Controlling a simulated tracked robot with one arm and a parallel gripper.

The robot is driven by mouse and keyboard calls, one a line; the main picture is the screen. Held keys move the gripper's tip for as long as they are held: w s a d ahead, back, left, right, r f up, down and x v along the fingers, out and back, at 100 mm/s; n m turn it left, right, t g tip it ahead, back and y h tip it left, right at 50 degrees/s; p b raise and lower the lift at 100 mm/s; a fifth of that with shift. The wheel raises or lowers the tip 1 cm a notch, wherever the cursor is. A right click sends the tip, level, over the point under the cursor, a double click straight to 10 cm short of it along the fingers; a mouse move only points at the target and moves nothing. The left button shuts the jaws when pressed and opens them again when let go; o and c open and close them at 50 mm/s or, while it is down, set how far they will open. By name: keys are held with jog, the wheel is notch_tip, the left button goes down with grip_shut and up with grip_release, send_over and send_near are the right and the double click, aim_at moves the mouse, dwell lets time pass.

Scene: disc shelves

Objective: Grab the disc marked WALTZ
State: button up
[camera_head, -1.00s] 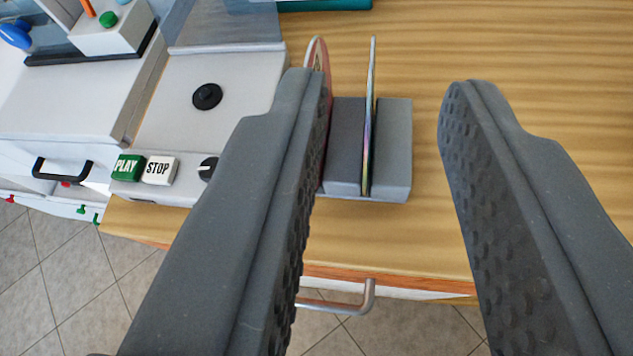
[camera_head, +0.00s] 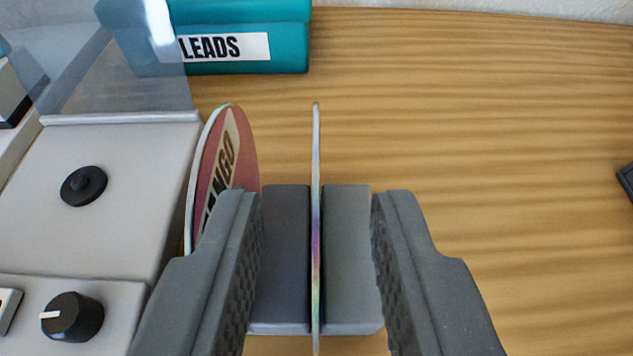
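A thin disc (camera_head: 316,190) stands upright, edge-on to me, in the slot of a grey block holder (camera_head: 348,250). Its face is turned away, so I cannot read its label. A second disc (camera_head: 222,160) with a red label, partly hidden and reading "...NGO", stands tilted just left of the holder. My gripper (camera_head: 312,215) is open. Its fingers are on either side of the holder and the edge-on disc, with gaps to the disc on both sides. The left finger hides the lower part of the red disc. No WALTZ marking is visible.
A grey disc player (camera_head: 120,225) with a black spindle (camera_head: 84,186), a dial (camera_head: 72,316) and a raised clear lid (camera_head: 120,75) stands at left. A teal box labelled LEADS (camera_head: 245,52) is at the back. The wooden tabletop (camera_head: 500,150) to the right is mostly clear.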

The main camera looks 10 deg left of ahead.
aim_at(314, 189)
jog(key=shift+x, duration=2.7)
grip_shut()
